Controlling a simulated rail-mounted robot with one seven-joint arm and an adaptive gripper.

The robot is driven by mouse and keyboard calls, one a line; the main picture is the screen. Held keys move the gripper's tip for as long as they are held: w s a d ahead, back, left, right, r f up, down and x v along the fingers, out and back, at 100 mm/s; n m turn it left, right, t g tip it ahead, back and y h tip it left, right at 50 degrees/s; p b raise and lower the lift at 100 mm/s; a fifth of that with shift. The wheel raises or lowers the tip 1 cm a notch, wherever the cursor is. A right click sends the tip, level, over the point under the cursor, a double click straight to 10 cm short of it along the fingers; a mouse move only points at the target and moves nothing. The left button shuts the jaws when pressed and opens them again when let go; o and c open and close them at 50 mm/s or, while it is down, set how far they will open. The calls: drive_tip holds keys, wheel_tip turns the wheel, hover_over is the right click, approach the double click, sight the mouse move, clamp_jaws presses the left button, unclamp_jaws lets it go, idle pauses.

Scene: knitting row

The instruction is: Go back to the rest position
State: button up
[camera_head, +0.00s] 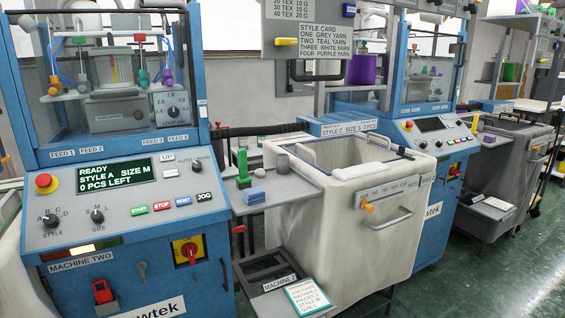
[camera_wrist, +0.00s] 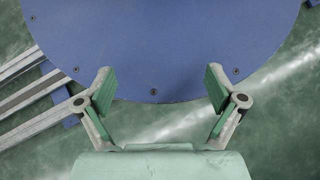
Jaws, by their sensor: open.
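My gripper (camera_wrist: 160,93) is open and empty in the wrist view. Its two green-padded fingers stand wide apart, with nothing between them. Below it are a round blue plate (camera_wrist: 165,45) with dark screws and the green floor (camera_wrist: 180,123). The gripper does not show in the head view, and neither does my arm.
A blue knitting machine (camera_head: 125,210) with a lit display stands at the left. A side shelf (camera_head: 279,190) with small items and a pale fabric bin (camera_head: 345,228) stand beside it. Another machine (camera_head: 435,140) is farther right. Open floor (camera_head: 495,275) lies at the lower right.

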wheel_tip(320, 180, up, 15)
drive_tip(key=w+t+p, duration=0.2)
drive_tip(key=p, duration=1.6)
drive_tip(key=shift+d+r+m+p, duration=0.15)
drive_tip(key=shift+d+m+p, duration=0.2)
drive_tip(key=shift+d, duration=0.1)
